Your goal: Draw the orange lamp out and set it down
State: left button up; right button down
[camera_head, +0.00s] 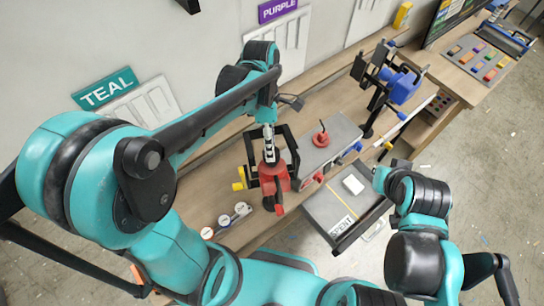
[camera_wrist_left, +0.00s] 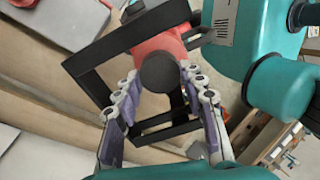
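I cannot pick out a lamp that is clearly orange. A red device (camera_head: 273,178) with a black square frame stands on the bench in the head view. In the left wrist view its red body (camera_wrist_left: 160,42) has a dark grey round end, with the black frame (camera_wrist_left: 90,75) around it. My left gripper (camera_head: 268,150) is over the device. In the wrist view the fingers of my left gripper (camera_wrist_left: 159,78) lie on either side of the round end, close to the red body. I cannot tell whether they touch it. My right arm's gripper is not clear.
A grey box (camera_head: 337,148) with a red knob stands right of the red device. A blue device (camera_head: 402,86) stands farther back. Several small round pieces (camera_head: 224,220) lie at the bench's front edge.

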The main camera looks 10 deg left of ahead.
pick_arm(q)
jog(key=c, duration=0.3)
jog(key=o, duration=0.5)
jog(key=shift+c, duration=0.2)
jog(key=c, duration=0.5)
jog(key=shift+p+v, duration=0.9)
jog(key=shift+v, duration=0.65)
jog(key=shift+p+v, duration=1.1)
jog(key=shift+v, duration=0.8)
jog(key=shift+r, duration=0.1)
